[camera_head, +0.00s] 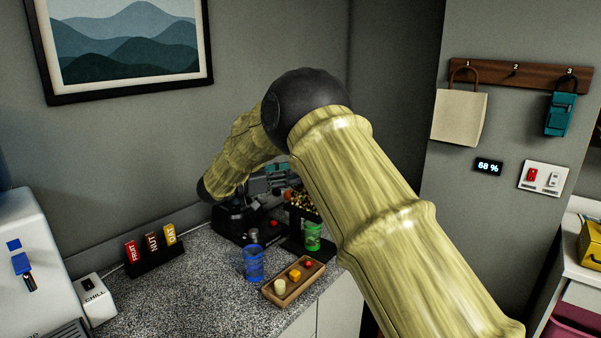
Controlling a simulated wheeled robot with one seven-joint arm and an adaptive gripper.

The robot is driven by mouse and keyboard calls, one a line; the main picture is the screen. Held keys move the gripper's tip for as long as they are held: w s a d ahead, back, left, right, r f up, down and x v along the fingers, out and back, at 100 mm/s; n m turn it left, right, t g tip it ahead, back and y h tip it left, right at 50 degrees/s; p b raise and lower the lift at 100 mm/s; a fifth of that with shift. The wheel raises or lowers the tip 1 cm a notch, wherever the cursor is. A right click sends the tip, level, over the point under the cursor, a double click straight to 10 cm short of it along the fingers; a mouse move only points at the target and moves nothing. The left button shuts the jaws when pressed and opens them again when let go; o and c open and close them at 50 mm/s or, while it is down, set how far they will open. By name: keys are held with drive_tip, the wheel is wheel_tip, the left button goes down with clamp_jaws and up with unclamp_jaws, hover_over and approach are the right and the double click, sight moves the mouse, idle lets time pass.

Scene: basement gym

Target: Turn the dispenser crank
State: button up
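The dispenser (300,204) stands on the counter. Its clear upper part holds small mixed-colour pieces, and a green cup (312,236) stands at its black base. My arm crosses in front of its right side and over its top, and I cannot make out the crank. My arm bends at a dark elbow and reaches down to the left, behind the counter items. Dark and grey parts show under the forearm, beside the dispenser. My gripper is not clear among them, so its opening and any contact with the crank cannot be told.
A blue cup (253,263) and a wooden tray (285,291) with small coloured pieces stand in front. A rack (155,262) of FRUIT, NUT and OAT packets is left, near a white water cooler (38,262) and CHILL box (96,300). Front-left counter (190,310) is clear.

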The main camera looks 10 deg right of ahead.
drive_tip(key=v, duration=0.6)
drive_tip(key=shift+a, duration=0.2)
drive_tip(key=shift+s, duration=0.1)
drive_tip(key=shift+r, duration=0.1)
